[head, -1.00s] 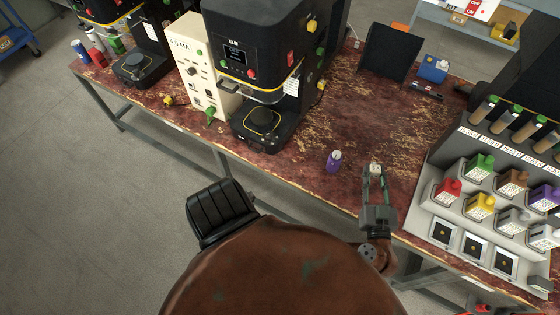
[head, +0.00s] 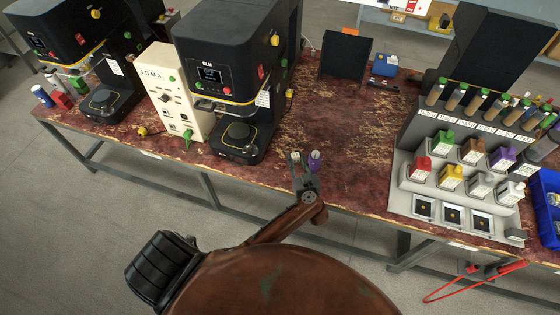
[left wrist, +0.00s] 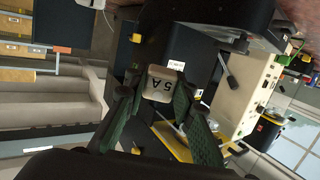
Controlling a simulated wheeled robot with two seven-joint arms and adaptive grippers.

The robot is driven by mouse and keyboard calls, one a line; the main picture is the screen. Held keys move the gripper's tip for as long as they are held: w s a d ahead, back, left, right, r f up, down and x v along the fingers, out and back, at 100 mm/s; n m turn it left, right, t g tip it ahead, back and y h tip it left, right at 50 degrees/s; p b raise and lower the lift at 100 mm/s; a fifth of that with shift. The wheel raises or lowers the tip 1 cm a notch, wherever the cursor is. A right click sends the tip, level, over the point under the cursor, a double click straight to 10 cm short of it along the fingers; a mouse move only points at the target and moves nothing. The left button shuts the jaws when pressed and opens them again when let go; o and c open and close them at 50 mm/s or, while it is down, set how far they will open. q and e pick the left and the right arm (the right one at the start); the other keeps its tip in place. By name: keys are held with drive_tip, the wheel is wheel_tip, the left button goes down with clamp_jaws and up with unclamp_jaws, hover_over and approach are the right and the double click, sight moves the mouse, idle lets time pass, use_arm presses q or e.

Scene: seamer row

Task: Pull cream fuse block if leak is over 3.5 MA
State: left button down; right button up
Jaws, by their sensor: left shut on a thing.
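The cream fuse block, marked "5 A", shows in the left wrist view (left wrist: 160,83) between the green-lined fingers of my left gripper (left wrist: 158,100). In the head view my left gripper (head: 297,166) is shut on this small cream block (head: 295,156), over the table near its front edge. A cream box (head: 172,98) stands left of the middle black machine. Its top label ends in "MA"; the digits look like 4.0 but are too small to be sure. My right gripper is not in view.
The black machine (head: 232,75) stands behind left. A grey rack (head: 403,188) with several coloured blocks is at the right. The worn red tabletop (head: 345,125) between them is mostly clear.

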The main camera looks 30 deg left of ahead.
use_arm(q)
hover_over(282, 174)
wheel_tip(282, 174, down, 9)
drive_tip(key=shift+w+a+f+g+p, duration=0.1)
drive_tip(key=shift+w+f+g+p, duration=0.1)
drive_tip(key=shift+f+g+p, duration=0.15)
wheel_tip(282, 174, down, 5)
drive_tip(key=b, duration=0.6)
drive_tip(key=shift+f+b, duration=0.2)
drive_tip(key=shift+b, duration=0.15)
drive_tip(key=shift+f+b, duration=0.75)
drive_tip(key=shift+b, duration=0.4)
drive_tip(key=c, duration=1.5)
unclamp_jaws()
drive_tip(key=shift+c, duration=0.2)
drive_tip(key=shift+s, duration=0.1)
